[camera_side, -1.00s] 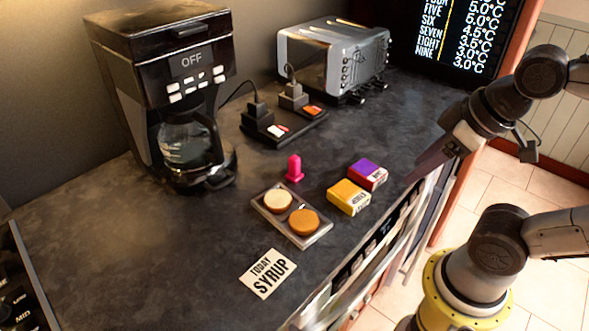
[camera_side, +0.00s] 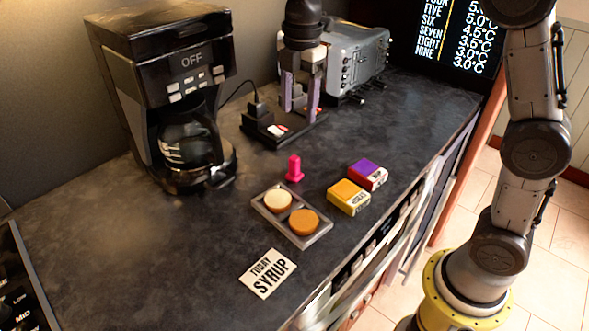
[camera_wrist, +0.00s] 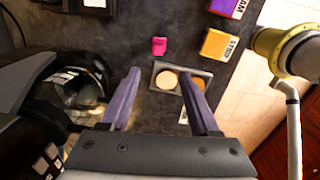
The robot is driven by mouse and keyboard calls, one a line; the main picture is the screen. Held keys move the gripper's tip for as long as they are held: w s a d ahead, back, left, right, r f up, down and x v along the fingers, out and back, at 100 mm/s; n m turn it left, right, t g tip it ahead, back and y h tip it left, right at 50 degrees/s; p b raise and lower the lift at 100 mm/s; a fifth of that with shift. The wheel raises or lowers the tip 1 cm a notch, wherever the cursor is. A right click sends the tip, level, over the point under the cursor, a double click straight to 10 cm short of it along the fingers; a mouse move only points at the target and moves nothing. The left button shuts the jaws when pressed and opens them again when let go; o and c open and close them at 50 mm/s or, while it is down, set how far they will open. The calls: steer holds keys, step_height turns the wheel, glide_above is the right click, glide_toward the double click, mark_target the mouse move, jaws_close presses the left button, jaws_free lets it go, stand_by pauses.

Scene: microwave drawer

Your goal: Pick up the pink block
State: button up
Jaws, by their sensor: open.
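The small pink block (camera_side: 294,168) stands upright on the dark counter, just behind a grey tray. My gripper (camera_side: 300,112) points down above the counter, in front of the toaster in the side picture. Its two purple-grey fingers are apart with nothing between them; they also show in the wrist view (camera_wrist: 162,78). The gripper does not touch the pink block.
The tray (camera_side: 312,240) holds two round pieces. A yellow box (camera_side: 348,197) and a purple box (camera_side: 367,175) stand right of it. A coffee maker (camera_side: 165,90), toaster (camera_side: 350,62) and power strip (camera_side: 262,133) stand behind. A SYRUP card (camera_side: 267,273) lies in front.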

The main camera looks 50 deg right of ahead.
mark_target(295, 158)
steer(key=f, duration=1)
steer(key=shift+w+a, duration=0.1)
steer(key=shift+w, duration=0.1)
steer(key=shift+w+f, duration=0.15)
steer(key=shift+f, duration=1.25)
steer(key=shift+w+f, duration=0.15)
steer(key=shift+f, duration=1.25)
jaws_close()
